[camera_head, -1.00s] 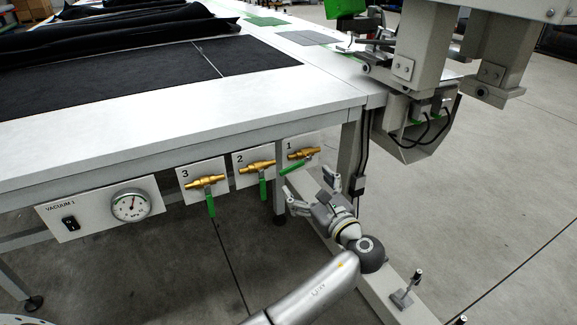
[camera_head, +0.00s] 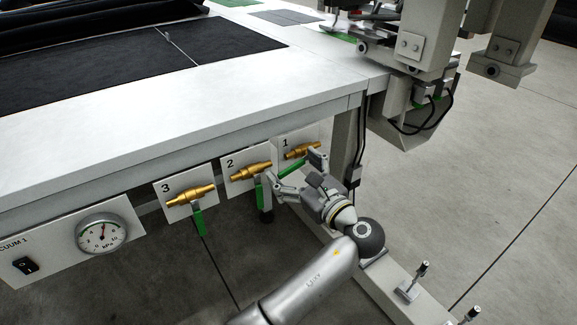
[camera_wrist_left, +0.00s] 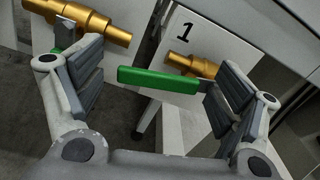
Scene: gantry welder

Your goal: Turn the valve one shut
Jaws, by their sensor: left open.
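Valve one (camera_head: 302,150) is a brass valve on a white plate marked 1 under the table's edge; it also shows in the left wrist view (camera_wrist_left: 188,64). Its green lever (camera_wrist_left: 158,79) sticks out to the left across the space between my fingers in that view. My left gripper (camera_head: 296,172) is open in front of valve one. In the wrist view the gripper (camera_wrist_left: 160,78) has one finger near the lever's free end and the other in front of the valve body's right part. I cannot tell whether either touches. My right gripper is not in view.
Valve two (camera_head: 250,171) is close to the left finger, its green lever hanging down. Valve three (camera_head: 190,195) and a pressure gauge (camera_head: 101,233) are further left. A table leg (camera_head: 343,150) stands just right of valve one. The table top (camera_head: 180,115) overhangs the valves.

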